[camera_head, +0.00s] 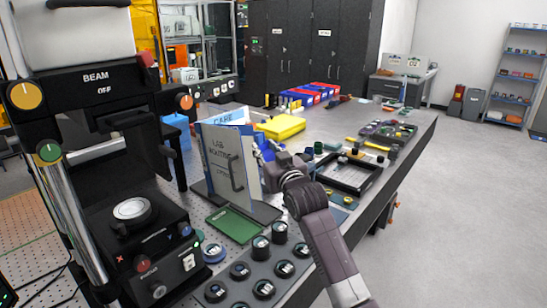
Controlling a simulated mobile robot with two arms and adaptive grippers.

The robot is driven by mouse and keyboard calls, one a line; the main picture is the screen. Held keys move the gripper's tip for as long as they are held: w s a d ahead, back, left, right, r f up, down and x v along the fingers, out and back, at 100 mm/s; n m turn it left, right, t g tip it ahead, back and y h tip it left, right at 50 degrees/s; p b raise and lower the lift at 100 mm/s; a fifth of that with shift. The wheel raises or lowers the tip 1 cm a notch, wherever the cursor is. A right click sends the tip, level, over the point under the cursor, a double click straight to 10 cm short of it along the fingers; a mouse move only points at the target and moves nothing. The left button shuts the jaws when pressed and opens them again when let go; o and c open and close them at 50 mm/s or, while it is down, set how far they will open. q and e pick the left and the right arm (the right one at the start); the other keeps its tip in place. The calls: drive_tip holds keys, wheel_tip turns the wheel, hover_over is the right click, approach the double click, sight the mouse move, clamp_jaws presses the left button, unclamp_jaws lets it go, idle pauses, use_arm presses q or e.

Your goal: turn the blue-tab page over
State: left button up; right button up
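A booklet with a grey-white front page (222,160) stands upright on a dark stand (264,213) left of centre. The page has dark lettering, partly legible as "LAB", and a dark handle-like shape near its right edge. Blue shows along the left side of the booklet, and more blue (265,147) shows just past its right edge; I cannot tell which is the tab. My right gripper (276,160) is beside the right edge of the booklet. Its fingertips are small and partly hidden, so contact and opening are unclear. My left gripper is out of view.
A black instrument marked "BEAM" (95,76) stands at the left. A green pad (234,223) and a rack of several dark round pieces (260,248) are in front of the stand. A yellow case (281,127) lies behind. A black tray (348,173) is right of my arm.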

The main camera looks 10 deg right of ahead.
drive_tip(key=s, duration=0.1)
drive_tip(key=s+d, duration=0.1)
drive_tip(key=s, duration=0.3)
drive_tip(key=shift+d, duration=0.25)
drive_tip(key=shift+f, duration=0.1)
